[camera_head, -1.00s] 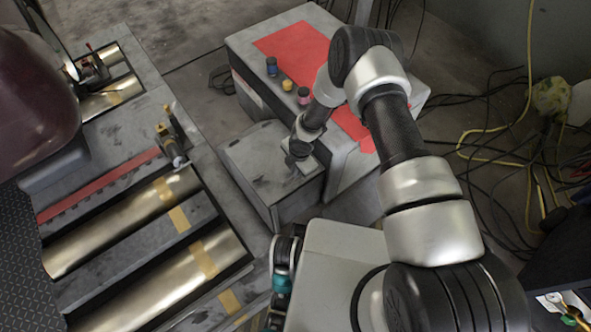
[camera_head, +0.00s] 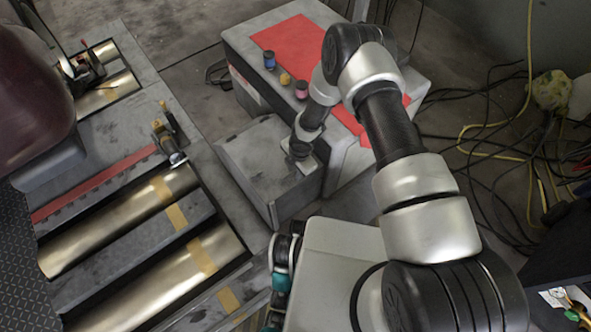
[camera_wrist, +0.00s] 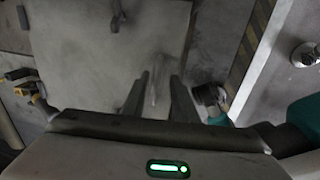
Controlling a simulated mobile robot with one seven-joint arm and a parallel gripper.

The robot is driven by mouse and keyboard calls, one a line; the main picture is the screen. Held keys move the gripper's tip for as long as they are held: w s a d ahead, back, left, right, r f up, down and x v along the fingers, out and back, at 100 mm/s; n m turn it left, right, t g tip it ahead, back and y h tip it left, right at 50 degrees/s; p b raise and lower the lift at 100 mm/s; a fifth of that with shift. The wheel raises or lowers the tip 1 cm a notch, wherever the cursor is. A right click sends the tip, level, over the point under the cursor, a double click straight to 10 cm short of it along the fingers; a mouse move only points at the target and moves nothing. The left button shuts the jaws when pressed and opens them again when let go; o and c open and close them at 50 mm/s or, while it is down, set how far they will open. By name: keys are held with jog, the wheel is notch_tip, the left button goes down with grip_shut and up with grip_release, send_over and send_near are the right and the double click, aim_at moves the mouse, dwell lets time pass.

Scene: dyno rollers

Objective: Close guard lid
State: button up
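A grey box with a flat, scuffed top (camera_head: 256,152), which I take to be the guard with its lid, stands beside the red-topped cabinet. Its top looks flat; I cannot tell whether the lid is fully shut. In the wrist view, a flat grey panel (camera_wrist: 90,60) lies below my gripper, with a small dark part (camera_wrist: 116,16) near its far edge. My gripper (camera_wrist: 159,78) has its two dark fingers apart, with a pale streak between them. In the head view, my wrist is over the right side of the box top and the fingers are hidden.
The cabinet (camera_head: 291,43) carries blue, yellow and pink knobs or buttons. Metal rollers (camera_head: 125,217) lie in the floor frame at left, near a dark red rounded body (camera_head: 30,90). Cables (camera_head: 500,150) cover the floor at right. The wrist view shows a striped edge (camera_wrist: 250,45).

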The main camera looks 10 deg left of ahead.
notch_tip(320, 180, up, 17)
jog(key=s+d+p, duration=0.1)
jog(key=d+p, duration=0.1)
jog(key=p, duration=0.3)
jog(key=shift+s, duration=0.35)
jog(key=shift+r, duration=0.1)
jog(key=w+d+r+m+t+h, duration=0.15)
jog(key=d+r+m, duration=0.3)
jog(key=r, duration=0.55)
jog(key=w+d+r+m+t, duration=0.1)
jog(key=w+d+r+m, duration=0.2)
jog(key=d+r, duration=0.45)
jog(key=w+d+r+m+t+h, duration=0.1)
jog(key=w+d+r+m, duration=0.2)
jog(key=r, duration=0.9)
jog(key=s+d+r+m, duration=0.7)
jog(key=s+r+m, duration=0.1)
jog(key=r, duration=0.3)
jog(key=s+d+r+m+t+y, duration=0.1)
jog(key=s+r+m, duration=0.35)
jog(key=s, duration=0.25)
jog(key=s+d+r+m, duration=0.1)
jog(key=s+r+m, duration=0.2)
jog(key=s+m, duration=0.35)
notch_tip(320, 180, up, 22)
jog(key=s+n+p, duration=0.1)
jog(key=p, duration=2.1)
jog(key=shift+s+a, duration=0.25)
jog(key=shift+a, duration=0.05)
